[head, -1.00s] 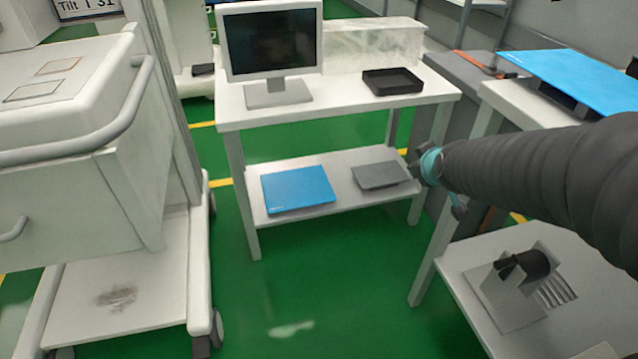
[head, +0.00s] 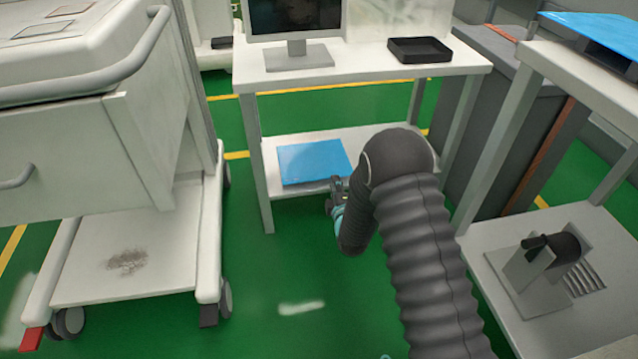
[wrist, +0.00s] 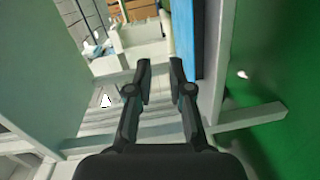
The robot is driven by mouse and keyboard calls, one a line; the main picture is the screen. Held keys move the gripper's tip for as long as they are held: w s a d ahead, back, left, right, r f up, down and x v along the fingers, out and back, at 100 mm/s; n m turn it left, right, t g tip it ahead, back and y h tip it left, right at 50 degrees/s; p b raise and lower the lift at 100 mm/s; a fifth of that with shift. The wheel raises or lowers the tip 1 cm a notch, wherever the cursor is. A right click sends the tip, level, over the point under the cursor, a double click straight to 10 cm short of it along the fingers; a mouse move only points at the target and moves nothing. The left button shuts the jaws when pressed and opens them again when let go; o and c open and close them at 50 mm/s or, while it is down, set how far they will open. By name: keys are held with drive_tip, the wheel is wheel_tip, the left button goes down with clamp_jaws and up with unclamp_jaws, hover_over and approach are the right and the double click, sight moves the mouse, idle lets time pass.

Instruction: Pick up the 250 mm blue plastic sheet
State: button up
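A flat blue sheet (head: 314,162) lies on the lower shelf of the white table; my arm hides the shelf's part to its right. A second blue sheet (head: 600,32) lies on top of the right-hand table. I cannot read a size on either. My gripper (head: 334,196) is at the lower shelf's front edge, just right of and in front of the shelf sheet. In the wrist view, my gripper (wrist: 160,63) has its fingers apart with nothing between them. A blue surface (wrist: 212,35) shows there, just right of the fingers; contact cannot be told.
The white table (head: 352,72) carries a monitor (head: 297,25) and a black tray (head: 420,50). A white cart (head: 120,255) stands at left. The right-hand table's lower shelf (head: 490,268) holds a grey holder (head: 542,280). Green floor (head: 270,270) is free in front.

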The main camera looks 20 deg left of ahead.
drive_tip(key=n+y, duration=0.1)
drive_tip(key=n, duration=0.1)
approach(320, 187)
wheel_tip(320, 187, up, 3)
drive_tip(key=shift+b+x, duration=0.85)
drive_tip(key=shift+x, duration=4.2)
clamp_jaws()
drive_tip(key=shift+r, duration=0.1)
drive_tip(key=shift+r, duration=0.1)
drive_tip(key=shift+r, duration=0.95)
drive_tip(key=shift+f, duration=0.1)
